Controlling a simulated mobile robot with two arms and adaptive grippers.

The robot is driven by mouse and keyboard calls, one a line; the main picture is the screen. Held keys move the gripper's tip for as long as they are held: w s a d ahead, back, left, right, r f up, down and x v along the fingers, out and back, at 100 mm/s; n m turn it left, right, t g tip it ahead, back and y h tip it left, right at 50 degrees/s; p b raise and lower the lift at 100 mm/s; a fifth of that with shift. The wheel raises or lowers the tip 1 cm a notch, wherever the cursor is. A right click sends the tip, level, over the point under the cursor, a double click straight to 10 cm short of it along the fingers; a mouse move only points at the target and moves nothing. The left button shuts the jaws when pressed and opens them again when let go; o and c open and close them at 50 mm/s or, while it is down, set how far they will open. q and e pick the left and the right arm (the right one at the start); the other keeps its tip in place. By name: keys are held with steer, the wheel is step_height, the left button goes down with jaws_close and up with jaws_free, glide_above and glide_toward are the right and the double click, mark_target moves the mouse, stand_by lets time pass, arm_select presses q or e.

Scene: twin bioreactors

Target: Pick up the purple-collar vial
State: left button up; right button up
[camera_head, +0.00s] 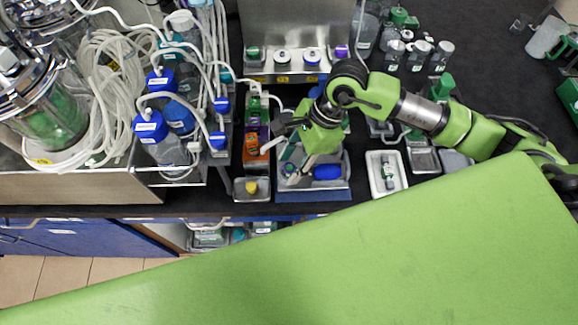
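A small thing with a purple part (341,52) sits at the right end of a row on the grey metal unit at the back. It may be the purple-collar vial, but it is too small to be sure. My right arm reaches in from the right, and its gripper (277,139) points left and down beside the orange and green items. The gripper is above the back left of a blue-edged tray. Its fingers are small and partly hidden, so I cannot tell whether they are open or hold anything. My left gripper is not in view.
The blue-edged tray (314,194) holds a blue item (327,172). A white tray (374,184) with a small vial lies to its right. Blue-capped bottles (152,128) and coiled tubing (105,90) crowd the left. Several small bottles stand at the back right.

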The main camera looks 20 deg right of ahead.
steer(key=c, duration=1)
